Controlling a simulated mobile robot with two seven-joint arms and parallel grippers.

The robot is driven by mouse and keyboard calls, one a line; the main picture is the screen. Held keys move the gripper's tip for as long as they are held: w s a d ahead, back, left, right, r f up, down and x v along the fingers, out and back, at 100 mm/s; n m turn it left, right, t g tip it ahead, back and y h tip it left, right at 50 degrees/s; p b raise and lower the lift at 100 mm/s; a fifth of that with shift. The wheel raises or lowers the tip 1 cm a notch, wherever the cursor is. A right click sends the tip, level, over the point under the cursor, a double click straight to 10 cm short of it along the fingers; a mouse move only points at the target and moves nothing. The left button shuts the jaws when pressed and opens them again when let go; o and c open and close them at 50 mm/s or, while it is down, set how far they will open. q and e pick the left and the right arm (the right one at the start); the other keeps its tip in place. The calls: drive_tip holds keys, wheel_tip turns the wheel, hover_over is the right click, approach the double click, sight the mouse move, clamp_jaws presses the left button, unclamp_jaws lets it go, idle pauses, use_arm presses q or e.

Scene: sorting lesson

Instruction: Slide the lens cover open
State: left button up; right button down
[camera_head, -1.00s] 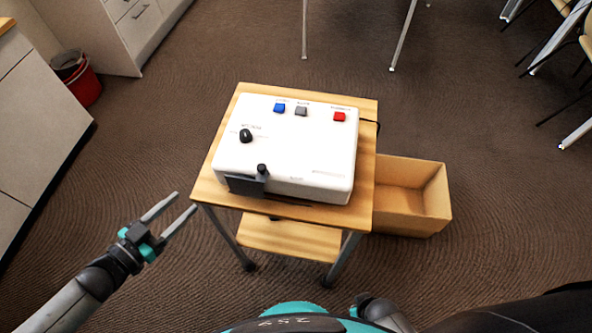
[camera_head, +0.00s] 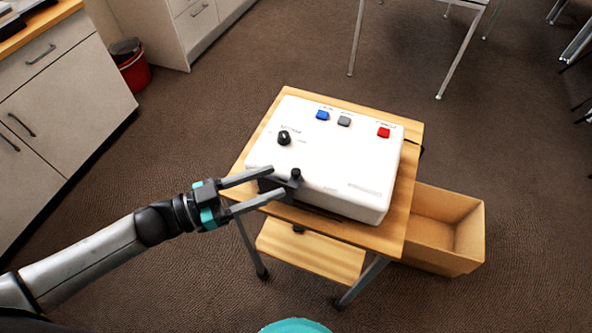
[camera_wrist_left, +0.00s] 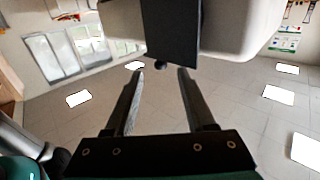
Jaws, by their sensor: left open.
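The lens cover (camera_head: 290,185) is a dark plate at the front left edge of a white box (camera_head: 335,165). A small black knob (camera_head: 296,174) stands at its right end. My left gripper (camera_head: 279,181) is open at the cover, with its fingers pointing right toward the knob and hiding part of the plate. In the left wrist view, the cover (camera_wrist_left: 172,30) hangs dark at the top centre. My right gripper is out of view.
The box stands on a small wooden table (camera_head: 413,140). On its top are a black dial (camera_head: 284,138) and blue (camera_head: 322,115), grey (camera_head: 344,121) and red (camera_head: 384,132) buttons. An open wooden crate (camera_head: 470,255) is on the floor at right.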

sight(296, 171)
use_arm(q)
drive_tip(key=x, duration=0.6)
drive_tip(key=shift+w+d, duration=0.1)
drive_tip(key=shift+d, duration=0.1)
drive_tip(key=shift+c, duration=0.2)
clamp_jaws()
idle(1.0)
